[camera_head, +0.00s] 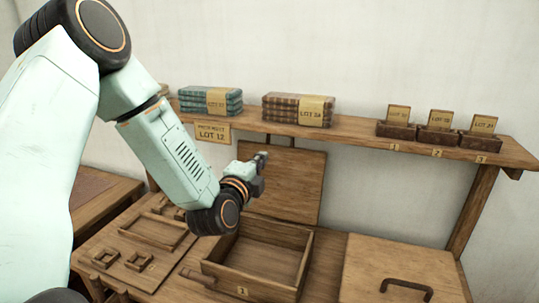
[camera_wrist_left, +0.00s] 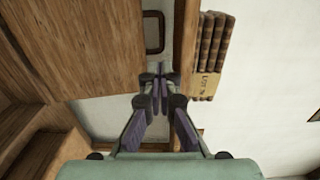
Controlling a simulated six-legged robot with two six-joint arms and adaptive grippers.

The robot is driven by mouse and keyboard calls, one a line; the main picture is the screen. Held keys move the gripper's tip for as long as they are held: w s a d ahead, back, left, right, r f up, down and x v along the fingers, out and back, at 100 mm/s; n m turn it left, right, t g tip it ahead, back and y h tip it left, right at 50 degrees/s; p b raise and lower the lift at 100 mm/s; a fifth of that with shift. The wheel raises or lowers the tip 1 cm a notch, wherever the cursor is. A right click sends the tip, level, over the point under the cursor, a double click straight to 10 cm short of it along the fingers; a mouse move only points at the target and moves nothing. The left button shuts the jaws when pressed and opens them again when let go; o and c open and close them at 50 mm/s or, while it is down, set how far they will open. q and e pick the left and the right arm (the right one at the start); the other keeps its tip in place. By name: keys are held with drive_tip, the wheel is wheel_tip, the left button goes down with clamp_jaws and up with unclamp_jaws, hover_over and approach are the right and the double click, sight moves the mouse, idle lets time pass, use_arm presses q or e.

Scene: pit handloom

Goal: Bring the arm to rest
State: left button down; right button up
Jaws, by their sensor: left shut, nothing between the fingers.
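My left arm (camera_head: 170,150) comes in from the left in the head view. It reaches over the wooden bench. My left gripper (camera_head: 260,160) is above an open wooden box marked 1 (camera_head: 243,291), in front of a raised wooden lid (camera_head: 287,185). In the left wrist view the gripper's fingers (camera_wrist_left: 160,72) come together at the tips, shut with nothing between them. My right gripper is not in view.
A shelf (camera_head: 350,132) behind carries a teal cloth stack (camera_head: 200,98), a brown stack labelled LOT 2A (camera_head: 285,108) and three small card holders (camera_head: 438,136). A closed lid with a handle (camera_head: 400,265) lies at right. Small wooden frames (camera_head: 152,232) lie at left.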

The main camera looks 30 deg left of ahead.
sight(267, 281)
use_arm(q)
drive_tip(key=s+d+f+n+g+h+b, duration=0.1)
drive_tip(key=s+d+f+n+g, duration=0.2)
drive_tip(key=f, duration=0.5)
drive_tip(key=s+d+f+n+g+h+b, duration=0.1)
drive_tip(key=s+d+f+n+g, duration=0.1)
drive_tip(key=f+n, duration=0.4)
drive_tip(key=s+d+f+n+g+h+b, duration=0.2)
drive_tip(key=s+d+f+n+g, duration=0.1)
drive_tip(key=f, duration=0.7)
drive_tip(key=shift+s+d+n+g, duration=0.1)
drive_tip(key=shift+s+d+n, duration=0.15)
drive_tip(key=shift+s+n, duration=0.25)
drive_tip(key=shift+s+d+n+g, duration=0.1)
drive_tip(key=shift+s+d+n, duration=0.15)
drive_tip(key=shift+s, duration=0.5)
drive_tip(key=shift+s+d+n+g, duration=0.1)
drive_tip(key=shift+s+d+n, duration=0.1)
drive_tip(key=shift+s+n, duration=0.35)
drive_tip(key=s+d+f+g+b, duration=0.2)
drive_tip(key=s+f+g+b, duration=0.2)
drive_tip(key=s+f, duration=0.6)
drive_tip(key=s+d+f+n+g+b, duration=0.1)
drive_tip(key=s+f+g+b, duration=0.3)
drive_tip(key=s+f, duration=0.7)
drive_tip(key=s+d, duration=0.1)
drive_tip(key=s, duration=0.5)
drive_tip(key=shift+d+f+g, duration=0.15)
drive_tip(key=shift+f+g, duration=0.1)
drive_tip(key=shift+g, duration=0.15)
